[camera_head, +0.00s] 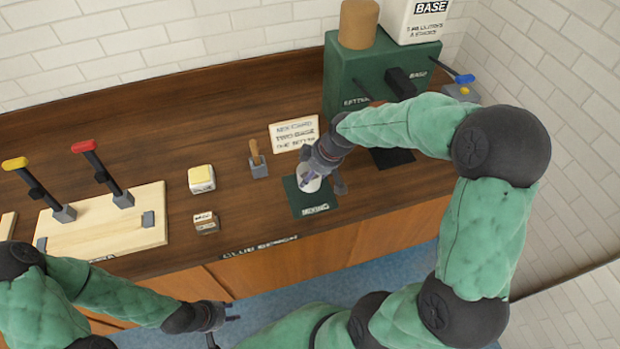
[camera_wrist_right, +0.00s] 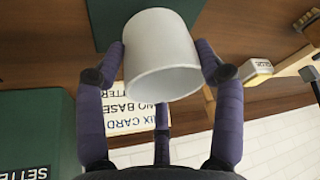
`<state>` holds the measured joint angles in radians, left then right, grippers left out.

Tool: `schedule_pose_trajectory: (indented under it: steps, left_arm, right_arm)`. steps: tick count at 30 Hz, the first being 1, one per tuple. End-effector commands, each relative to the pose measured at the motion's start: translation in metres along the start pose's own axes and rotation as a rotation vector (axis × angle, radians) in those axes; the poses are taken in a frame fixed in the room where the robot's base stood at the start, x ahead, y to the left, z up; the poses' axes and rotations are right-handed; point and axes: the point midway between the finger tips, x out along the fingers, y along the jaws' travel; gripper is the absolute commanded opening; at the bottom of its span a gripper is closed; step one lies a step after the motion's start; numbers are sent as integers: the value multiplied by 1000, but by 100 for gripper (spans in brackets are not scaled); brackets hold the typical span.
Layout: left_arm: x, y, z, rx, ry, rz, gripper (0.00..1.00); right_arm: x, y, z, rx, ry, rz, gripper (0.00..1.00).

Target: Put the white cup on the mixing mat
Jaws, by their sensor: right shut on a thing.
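The white cup (camera_head: 309,183) is over the dark green mixing mat (camera_head: 299,207) in the head view. My right gripper (camera_head: 325,178) is shut on it. In the right wrist view the cup (camera_wrist_right: 162,58) sits between the purple fingers, with its open rim toward the camera. The mat (camera_wrist_right: 105,18) shows behind the cup there. I cannot tell whether the cup's base touches the mat. My left gripper (camera_head: 222,328) is low in front of the bench, open and empty, away from the cup.
A sign card (camera_head: 295,134) stands behind the mat. A scraper in a holder (camera_head: 258,165), a yellow-topped block (camera_head: 201,179) and a small box (camera_head: 206,222) are to its left. A green dispenser (camera_head: 345,75) stands behind. A wooden board (camera_head: 100,235) with clamps lies at left.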

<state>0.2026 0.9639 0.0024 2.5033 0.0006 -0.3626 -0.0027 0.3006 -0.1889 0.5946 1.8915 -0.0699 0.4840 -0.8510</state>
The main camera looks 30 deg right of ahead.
Motion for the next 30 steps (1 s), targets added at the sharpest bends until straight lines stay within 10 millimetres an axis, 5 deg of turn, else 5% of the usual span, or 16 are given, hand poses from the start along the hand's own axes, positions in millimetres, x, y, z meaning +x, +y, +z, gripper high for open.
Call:
schedule_pose_trajectory:
  steps: [10, 22, 23, 24, 25, 30]
  left_arm:
    - [10, -4, 0, 0, 0, 0, 34]
    - [13, -5, -1, 0, 0, 0, 34]
    - [13, -4, 0, 0, 0, 0, 34]
    - [12, -4, 0, 0, 0, 0, 34]
    - [12, -4, 0, 0, 0, 0, 34]
    - [12, -4, 0, 0, 0, 0, 34]
  right_arm:
    - [38, 4, 9, 2, -1, 0, 24]
    - [42, 4, 10, 0, 1, 1, 24]
    - [42, 4, 10, 0, 0, 0, 74]
    - [42, 4, 10, 0, 0, 0, 85]
    - [41, 4, 10, 0, 0, 0, 92]
    - [41, 4, 10, 0, 0, 0, 92]
